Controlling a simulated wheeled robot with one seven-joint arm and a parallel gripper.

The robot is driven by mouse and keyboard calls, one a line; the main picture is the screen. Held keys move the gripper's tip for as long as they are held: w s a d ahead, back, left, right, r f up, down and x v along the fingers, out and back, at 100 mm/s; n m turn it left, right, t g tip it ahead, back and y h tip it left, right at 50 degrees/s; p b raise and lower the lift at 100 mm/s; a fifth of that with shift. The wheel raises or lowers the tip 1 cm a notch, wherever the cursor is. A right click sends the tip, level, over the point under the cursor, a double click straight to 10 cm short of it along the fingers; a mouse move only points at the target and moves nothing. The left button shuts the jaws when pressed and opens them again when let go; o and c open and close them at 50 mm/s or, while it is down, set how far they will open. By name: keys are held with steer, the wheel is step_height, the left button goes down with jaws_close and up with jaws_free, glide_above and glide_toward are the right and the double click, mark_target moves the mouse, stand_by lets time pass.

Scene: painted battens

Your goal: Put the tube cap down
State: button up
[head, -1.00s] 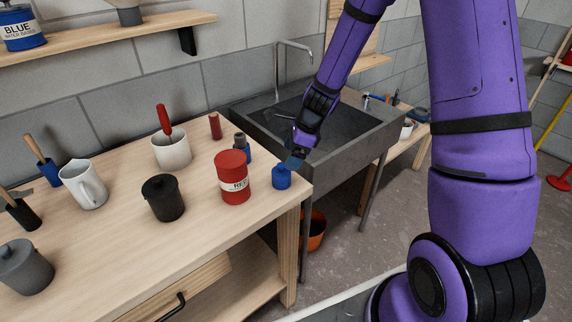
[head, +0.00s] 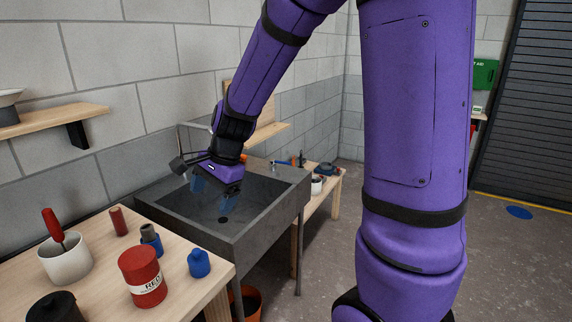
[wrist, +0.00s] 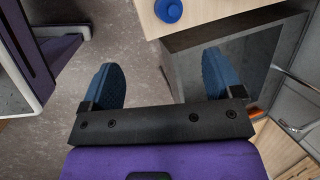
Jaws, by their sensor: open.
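A small blue piece with a narrower knob on top (head: 199,263) stands upright near the workbench's right corner. It looks like the tube cap, though I cannot be sure. It also shows from above at the top of the wrist view (wrist: 168,11). My gripper (head: 213,194) is open over the sink, apart from the blue piece and beyond it. In the wrist view, the two blue fingers (wrist: 161,62) are wide apart with nothing between them.
The workbench (head: 105,255) carries a red tin (head: 142,276), a dark grey and blue piece (head: 151,239), a dark red cylinder (head: 118,221) and a white mug (head: 65,259). The grey sink (head: 262,232) stands right of it. An orange bucket (head: 247,304) is on the floor.

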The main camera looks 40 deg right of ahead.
steer(key=s+d+r+n+t+h, duration=0.1)
steer(key=s+r+n, duration=0.6)
steer(key=s, duration=0.4)
steer(key=s+d+r+n+t+h, duration=0.1)
steer(key=s+d+r+n+h, duration=0.1)
steer(key=s+r+n, duration=0.5)
steer(key=s, duration=0.3)
steer(key=shift+s+n+t, duration=0.35)
steer(key=shift+n+t, duration=0.05)
steer(key=shift+d, duration=0.1)
